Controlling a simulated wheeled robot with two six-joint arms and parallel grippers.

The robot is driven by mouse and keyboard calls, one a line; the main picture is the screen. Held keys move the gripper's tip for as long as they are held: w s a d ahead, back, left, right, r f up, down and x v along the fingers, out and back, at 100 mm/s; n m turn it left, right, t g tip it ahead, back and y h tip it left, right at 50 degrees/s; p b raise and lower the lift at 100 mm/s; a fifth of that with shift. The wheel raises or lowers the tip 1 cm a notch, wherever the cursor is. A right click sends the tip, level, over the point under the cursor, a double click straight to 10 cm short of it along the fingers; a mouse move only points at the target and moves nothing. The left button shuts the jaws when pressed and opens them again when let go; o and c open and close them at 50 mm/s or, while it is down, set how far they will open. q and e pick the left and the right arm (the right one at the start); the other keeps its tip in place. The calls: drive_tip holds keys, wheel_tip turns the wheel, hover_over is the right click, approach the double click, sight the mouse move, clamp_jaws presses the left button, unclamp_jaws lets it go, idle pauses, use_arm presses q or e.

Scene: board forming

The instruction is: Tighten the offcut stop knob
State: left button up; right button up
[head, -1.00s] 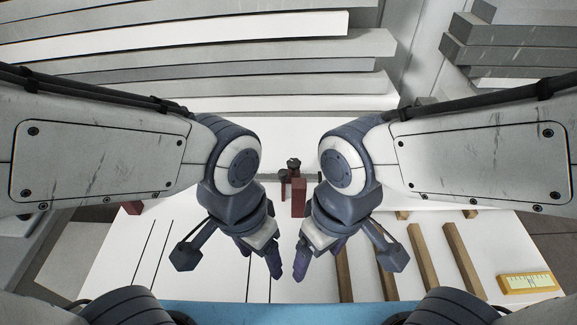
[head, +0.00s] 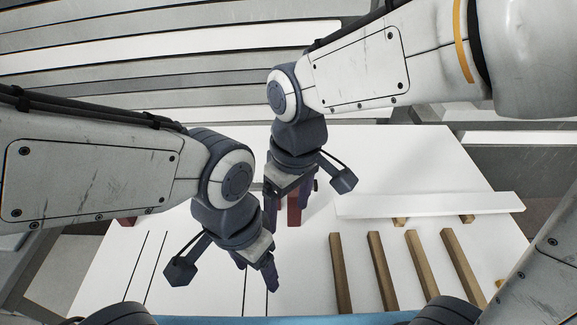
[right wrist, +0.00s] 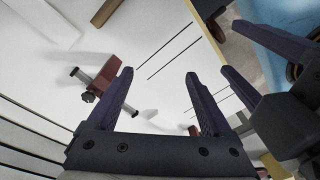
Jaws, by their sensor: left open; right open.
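The stop is a dark red block (head: 294,210) on the white board, partly hidden behind my right gripper in the head view. In the right wrist view the red block (right wrist: 104,76) carries a metal rod with a dark knob (right wrist: 88,97), left of the left finger. My right gripper (head: 287,213) is open above and in front of the block; its fingers (right wrist: 158,74) hold nothing. Whether a finger touches the block cannot be told. My left gripper (head: 256,277) is open and empty, lower and nearer over the board's dark lines.
Long grey and white boards (head: 150,60) are stacked at the back. Another dark red piece (head: 127,221) shows at the left.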

drive_tip(key=w+f+n+b, duration=0.15)
drive_tip(key=w+f, duration=0.35)
drive_tip(key=w, duration=1)
drive_tip(key=w+f+n+b, duration=0.1)
drive_tip(key=w+f+n, duration=0.25)
drive_tip(key=w, duration=1.15)
drive_tip(key=shift+h, duration=0.4)
drive_tip(key=f, duration=0.7)
drive_tip(key=d+f, duration=0.1)
drive_tip(key=f, duration=0.3)
drive_tip(key=shift+w+f, duration=0.1)
drive_tip(key=shift+f, duration=0.1)
clamp_jaws()
